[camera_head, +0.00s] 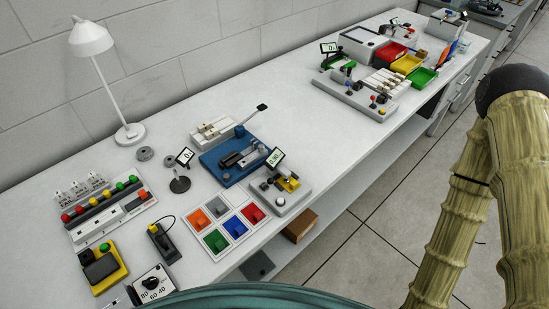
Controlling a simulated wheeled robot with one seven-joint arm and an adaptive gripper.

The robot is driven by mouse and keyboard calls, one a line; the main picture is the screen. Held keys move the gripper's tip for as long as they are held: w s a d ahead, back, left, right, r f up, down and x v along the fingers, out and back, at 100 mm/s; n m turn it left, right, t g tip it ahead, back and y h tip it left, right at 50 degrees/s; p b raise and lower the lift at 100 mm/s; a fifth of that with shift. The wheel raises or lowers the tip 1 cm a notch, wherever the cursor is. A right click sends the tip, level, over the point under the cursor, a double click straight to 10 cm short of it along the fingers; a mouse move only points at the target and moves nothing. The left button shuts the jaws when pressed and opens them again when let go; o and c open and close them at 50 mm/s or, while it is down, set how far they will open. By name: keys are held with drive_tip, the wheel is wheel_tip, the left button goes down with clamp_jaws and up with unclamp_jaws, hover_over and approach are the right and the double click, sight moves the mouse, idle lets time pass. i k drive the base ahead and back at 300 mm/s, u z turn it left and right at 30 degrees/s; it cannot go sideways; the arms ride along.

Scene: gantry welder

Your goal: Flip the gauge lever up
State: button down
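A gauge station stands near the table's front edge, with a grey base (277,203), a tilted display (275,158) and a yellow block (289,184). Its lever is too small to make out, so I cannot tell whether it is up or down. Another display on a round black stand (180,184) is to its left. A blue fixture (218,161) just behind the gauge station has a raised black-tipped arm (262,107). My arm shows at the right, over the floor. My gripper is not in view.
A lamp (130,134), a button panel (105,206) and a dial box (152,284) are at the left. More fixtures and coloured bins (406,64) stand farther right. The floor (365,232) beside the table is clear.

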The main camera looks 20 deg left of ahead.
sight(270, 181)
drive_tip(key=z, duration=0.3)
drive_tip(key=k, duration=1.05)
drive_tip(key=u, duration=0.55)
